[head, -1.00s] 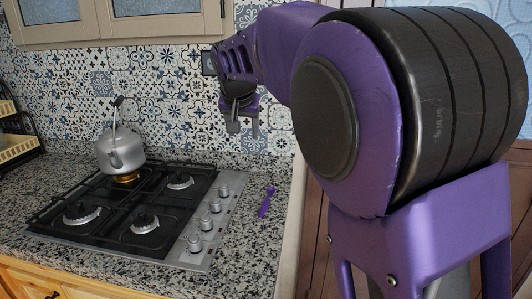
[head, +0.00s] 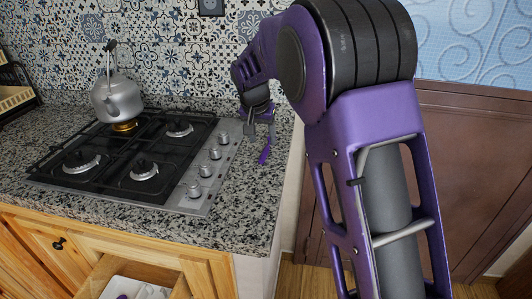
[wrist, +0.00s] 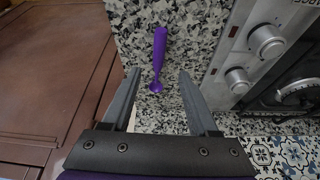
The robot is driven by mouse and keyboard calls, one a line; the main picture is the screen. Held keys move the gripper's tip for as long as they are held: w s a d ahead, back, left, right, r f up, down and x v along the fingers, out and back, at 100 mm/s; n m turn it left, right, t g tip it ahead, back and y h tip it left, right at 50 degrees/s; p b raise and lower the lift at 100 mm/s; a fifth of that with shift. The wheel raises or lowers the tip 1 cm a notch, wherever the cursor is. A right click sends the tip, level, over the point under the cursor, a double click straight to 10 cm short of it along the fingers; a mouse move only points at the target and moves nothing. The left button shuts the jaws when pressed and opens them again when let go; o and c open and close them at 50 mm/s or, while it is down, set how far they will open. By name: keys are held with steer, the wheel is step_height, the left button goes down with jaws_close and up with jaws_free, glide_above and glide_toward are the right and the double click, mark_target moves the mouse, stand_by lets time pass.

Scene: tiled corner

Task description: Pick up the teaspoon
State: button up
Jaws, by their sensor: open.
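The purple teaspoon (head: 264,154) lies on the speckled granite counter, just right of the stove's knobs. In the wrist view the teaspoon (wrist: 159,58) lies with its bowl end towards my gripper and its handle pointing away. My gripper (head: 261,121) hangs above the counter near the teaspoon in the head view. In the wrist view my gripper (wrist: 158,90) is open and empty, and the teaspoon's bowl shows between its two fingertips. The fingers look apart from the teaspoon; their exact height above it is hard to tell.
A gas stove (head: 190,190) with a row of knobs is close left of the teaspoon. A kettle (head: 119,100) stands on a back burner. The counter (head: 232,212) is bare near its front right. An open drawer (head: 103,272) is below.

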mark_target(266, 149)
steer(key=shift+b+x, duration=0.35)
steer(key=shift+x, duration=2.4)
steer(key=shift+d+r, duration=0.1)
steer(key=shift+d, duration=0.05)
jaws_close()
